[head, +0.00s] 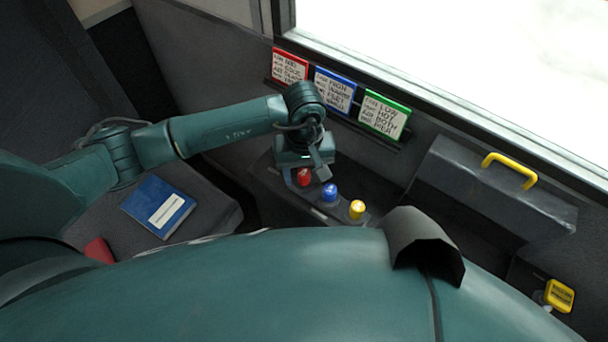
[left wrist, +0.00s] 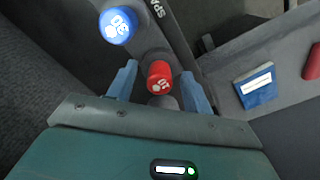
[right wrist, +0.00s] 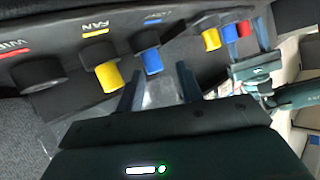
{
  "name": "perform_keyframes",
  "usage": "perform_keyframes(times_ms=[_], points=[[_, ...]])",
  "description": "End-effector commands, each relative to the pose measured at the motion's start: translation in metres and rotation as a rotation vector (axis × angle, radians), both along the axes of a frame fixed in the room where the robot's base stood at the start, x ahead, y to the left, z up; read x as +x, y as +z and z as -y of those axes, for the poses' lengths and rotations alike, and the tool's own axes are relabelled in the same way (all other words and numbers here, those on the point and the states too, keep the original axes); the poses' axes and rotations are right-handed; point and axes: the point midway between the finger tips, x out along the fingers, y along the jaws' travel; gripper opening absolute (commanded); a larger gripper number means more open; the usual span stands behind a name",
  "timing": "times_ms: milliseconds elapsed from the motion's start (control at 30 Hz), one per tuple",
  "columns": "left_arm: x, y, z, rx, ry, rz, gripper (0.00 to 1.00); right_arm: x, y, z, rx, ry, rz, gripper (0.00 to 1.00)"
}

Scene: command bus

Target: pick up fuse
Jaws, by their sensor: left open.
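A red fuse (head: 304,177), a blue fuse (head: 330,192) and a yellow fuse (head: 357,209) stand in a row on a dark rack (head: 322,212). My left gripper (head: 306,168) is open, directly over the red fuse. In the left wrist view the red fuse (left wrist: 159,77), marked 05, lies between the two blue fingers, with a visible gap to each. The blue fuse (left wrist: 117,26), marked 30, is outside them. My right gripper (right wrist: 158,78) is open, with nothing clearly held, before a panel; the fuses show beyond it.
Red, blue and green framed note cards (head: 336,90) line the ledge under the window. A grey box with a yellow handle (head: 510,170) is at right. A blue book (head: 159,207) lies on the seat. Yellow (right wrist: 109,78) and blue (right wrist: 152,62) knobs sit near my right gripper.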

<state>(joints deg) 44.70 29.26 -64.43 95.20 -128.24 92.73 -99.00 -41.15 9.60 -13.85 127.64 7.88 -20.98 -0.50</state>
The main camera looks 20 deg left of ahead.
Motion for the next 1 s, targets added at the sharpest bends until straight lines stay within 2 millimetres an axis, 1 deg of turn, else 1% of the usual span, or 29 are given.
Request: perform_keyframes(times_ms=[200,767,1000], points=[[0.0003,-0.0004,0.0002,0.0,0.0,0.001,0.5,0.0013,0.0007,-0.0006,0.0,0.001,0.003,0.36],[0.0004,0.0,0.0001,0.0,0.0,0.001,0.04,0.0012,0.0003,-0.0009,0.0,0.001,0.002,0.36],[0.0007,0.0015,0.0001,-0.001,0.0,0.002,0.03,0.0011,0.0003,-0.0009,0.0,0.001,0.002,0.36]])
